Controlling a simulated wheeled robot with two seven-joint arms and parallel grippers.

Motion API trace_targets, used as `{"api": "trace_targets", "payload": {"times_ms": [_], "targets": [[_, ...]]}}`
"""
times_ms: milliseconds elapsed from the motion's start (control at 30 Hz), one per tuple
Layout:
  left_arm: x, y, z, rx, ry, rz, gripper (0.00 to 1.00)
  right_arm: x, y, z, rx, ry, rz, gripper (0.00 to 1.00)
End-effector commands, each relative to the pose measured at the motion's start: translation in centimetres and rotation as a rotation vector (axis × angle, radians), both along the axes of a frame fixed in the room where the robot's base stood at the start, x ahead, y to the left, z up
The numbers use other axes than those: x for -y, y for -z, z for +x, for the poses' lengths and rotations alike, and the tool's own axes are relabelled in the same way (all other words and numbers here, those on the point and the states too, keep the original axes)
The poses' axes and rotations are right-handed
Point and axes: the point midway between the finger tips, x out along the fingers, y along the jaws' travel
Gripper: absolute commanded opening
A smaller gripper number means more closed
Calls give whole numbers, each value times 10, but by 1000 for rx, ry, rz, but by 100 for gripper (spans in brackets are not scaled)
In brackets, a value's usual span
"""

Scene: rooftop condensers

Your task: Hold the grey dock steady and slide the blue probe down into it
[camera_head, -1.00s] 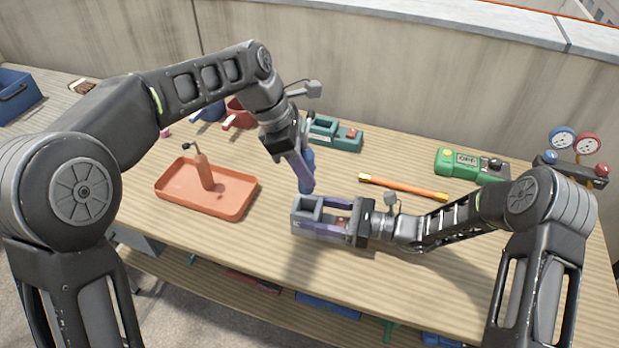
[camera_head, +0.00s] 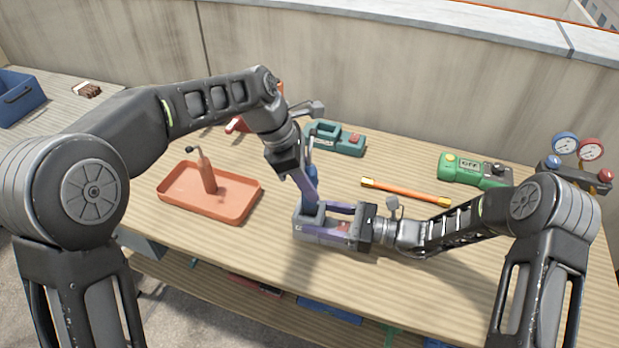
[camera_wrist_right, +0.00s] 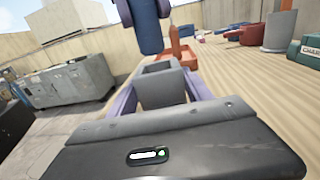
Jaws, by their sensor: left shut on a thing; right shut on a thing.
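The grey dock (camera_head: 318,239) sits on the bench at the middle front. My right gripper (camera_head: 328,222) is shut on it from the right. In the right wrist view its purple fingers flank the dock (camera_wrist_right: 162,88), whose square opening faces up. My left gripper (camera_head: 311,197) is shut on the blue probe (camera_head: 314,172), mostly hidden by the fingers in the head view. In the right wrist view the probe (camera_wrist_right: 150,35) hangs roughly upright, its lower end just above the dock's opening and slightly left of its middle. The probe appears outside the dock.
An orange tray (camera_head: 175,185) with an upright orange tool (camera_head: 207,175) lies to the left. A teal device (camera_head: 345,142) stands behind. An orange rod (camera_head: 405,192), a green meter (camera_head: 470,170) and gauges (camera_head: 577,148) are to the right. The front right bench is clear.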

Motion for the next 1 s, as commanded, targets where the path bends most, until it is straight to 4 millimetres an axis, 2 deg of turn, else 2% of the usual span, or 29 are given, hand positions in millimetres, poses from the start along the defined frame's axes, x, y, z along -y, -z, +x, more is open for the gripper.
{"api": "trace_targets", "payload": {"times_ms": [1000], "targets": [[0, 16, 0, 0, -1, -1, 0, 0, 0, 0, 0, 0, 0, 4]]}}
